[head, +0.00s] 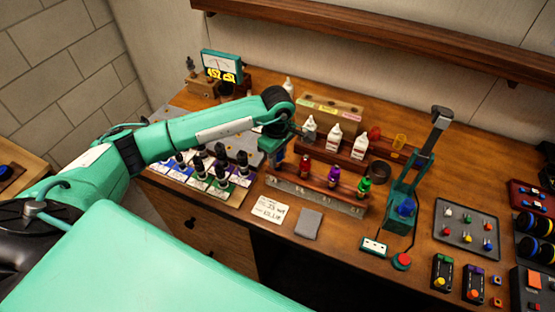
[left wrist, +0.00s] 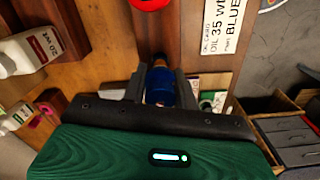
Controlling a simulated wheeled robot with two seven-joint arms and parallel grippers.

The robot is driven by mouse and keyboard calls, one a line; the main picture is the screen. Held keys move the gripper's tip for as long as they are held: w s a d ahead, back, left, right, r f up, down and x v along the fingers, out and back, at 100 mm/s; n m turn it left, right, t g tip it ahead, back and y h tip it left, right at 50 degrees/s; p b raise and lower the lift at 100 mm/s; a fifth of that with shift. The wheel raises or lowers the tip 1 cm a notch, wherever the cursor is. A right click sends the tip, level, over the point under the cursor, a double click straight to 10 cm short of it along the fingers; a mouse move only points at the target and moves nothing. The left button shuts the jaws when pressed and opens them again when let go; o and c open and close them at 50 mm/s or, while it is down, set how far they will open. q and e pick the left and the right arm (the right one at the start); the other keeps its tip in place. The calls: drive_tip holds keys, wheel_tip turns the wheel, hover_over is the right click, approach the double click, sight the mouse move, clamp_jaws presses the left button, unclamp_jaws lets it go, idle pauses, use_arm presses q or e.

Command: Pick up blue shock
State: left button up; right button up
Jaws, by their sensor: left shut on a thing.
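My left gripper (head: 279,157) is at the left end of the shock rack (head: 315,197). In the left wrist view its two fingers (left wrist: 160,88) are closed on the blue shock (left wrist: 160,84), with an orange-brown end showing beyond them. The gripper hides most of the blue shock in the head view, and I cannot tell whether it is clear of the rack. My right gripper is not in view.
White oil bottles (head: 333,136) stand behind the rack. A green press (head: 403,190) stands to its right. Dark-capped bottles (head: 200,165) stand at the left. A parts tray (head: 466,235) is farther right.

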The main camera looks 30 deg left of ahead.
use_arm(q)
drive_tip(key=shift+r, duration=0.1)
drive_tip(key=shift+r+b, duration=0.3)
drive_tip(key=shift+r, duration=0.2)
wheel_tip(320, 180, up, 27)
drive_tip(key=shift+f, duration=0.15)
idle(1.0)
